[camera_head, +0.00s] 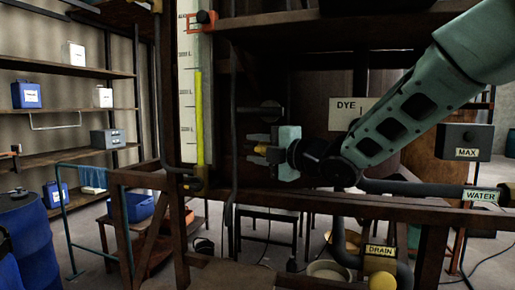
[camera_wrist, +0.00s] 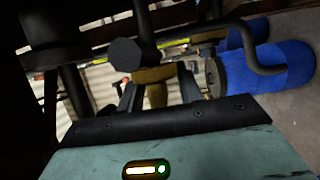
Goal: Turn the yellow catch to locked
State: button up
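My gripper (camera_head: 256,148) is in the middle of the head view, pointing left beside the dark frame of the vat stand. Its fingers are apart. A small yellow part (camera_head: 262,148), which looks like the yellow catch, shows between them. In the wrist view the dark fingers of my gripper (camera_wrist: 157,92) stand on either side of a dull yellow piece (camera_wrist: 155,76), with a crossbar and a stem. Gaps seem to show beside the stem, so contact cannot be told. The catch's locked or unlocked marking does not show.
A white level gauge (camera_head: 187,90) with a yellow tube stands left of my gripper. A DYE sign (camera_head: 346,114), a DRAIN label (camera_head: 381,251) and a WATER pipe (camera_head: 420,189) lie to the right. A wooden rail (camera_head: 330,202) runs below. Blue drums (camera_head: 27,240) stand at far left.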

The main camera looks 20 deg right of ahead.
grip_shut()
